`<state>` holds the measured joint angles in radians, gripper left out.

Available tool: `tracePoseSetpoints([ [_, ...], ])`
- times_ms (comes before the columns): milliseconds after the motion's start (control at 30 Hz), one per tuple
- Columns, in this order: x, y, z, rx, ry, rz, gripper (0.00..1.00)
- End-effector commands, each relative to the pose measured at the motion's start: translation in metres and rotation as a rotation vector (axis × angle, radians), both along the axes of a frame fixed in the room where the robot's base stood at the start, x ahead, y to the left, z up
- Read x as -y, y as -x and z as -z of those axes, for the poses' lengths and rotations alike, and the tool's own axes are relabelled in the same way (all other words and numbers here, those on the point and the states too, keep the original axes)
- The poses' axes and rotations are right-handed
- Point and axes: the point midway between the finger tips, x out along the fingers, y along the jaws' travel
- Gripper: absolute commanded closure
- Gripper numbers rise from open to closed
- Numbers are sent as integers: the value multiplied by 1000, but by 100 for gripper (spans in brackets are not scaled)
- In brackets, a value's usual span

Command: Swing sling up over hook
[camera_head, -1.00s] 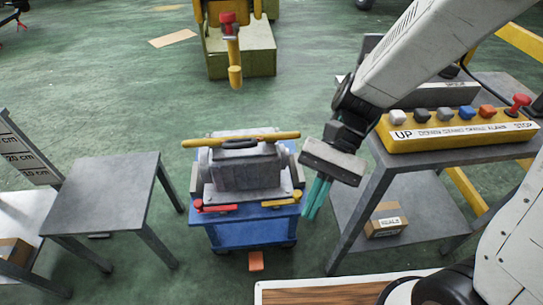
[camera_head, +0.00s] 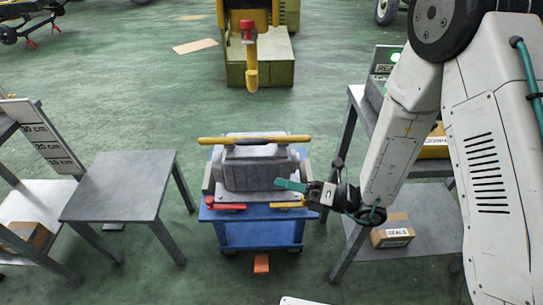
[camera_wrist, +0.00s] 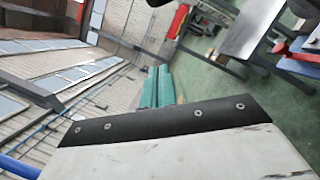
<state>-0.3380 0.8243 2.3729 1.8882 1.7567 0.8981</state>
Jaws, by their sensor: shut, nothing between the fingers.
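The hoist hook (camera_head: 251,76), a yellow piece under a red block, hangs at the top middle of the head view, beyond the cart. A long yellow band or bar (camera_head: 255,140), which may be the sling, lies across the top of a grey housing (camera_head: 253,170) with a dark handle. The housing sits on a blue cart (camera_head: 262,233). My gripper (camera_head: 278,183) has teal fingers, shut and empty, pointing left at the housing's right end, below the yellow band. I cannot tell whether they touch it. In the wrist view the fingers (camera_wrist: 157,85) are together. No hook or sling is clear there.
A grey table (camera_head: 118,185) stands left of the cart, with a height scale (camera_head: 45,138) farther left. A shelf table (camera_head: 425,220) with a cardboard box (camera_head: 393,232) stands right, close to my arm. Red and yellow levers (camera_head: 225,206) edge the cart.

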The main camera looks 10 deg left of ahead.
Motion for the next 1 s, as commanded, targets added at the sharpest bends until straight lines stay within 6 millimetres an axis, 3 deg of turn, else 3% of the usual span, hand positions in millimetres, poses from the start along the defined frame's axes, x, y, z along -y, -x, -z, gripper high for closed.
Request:
tracePoseSetpoints([
  [200, 22, -11, -2, -38, -9, 33, 100],
  [467, 20, -11, -2, -36, -7, 31, 100],
  [667, -3, -9, -6, -34, -8, 23, 100],
  [1000, -75, -10, -19, -32, -7, 23, 100],
])
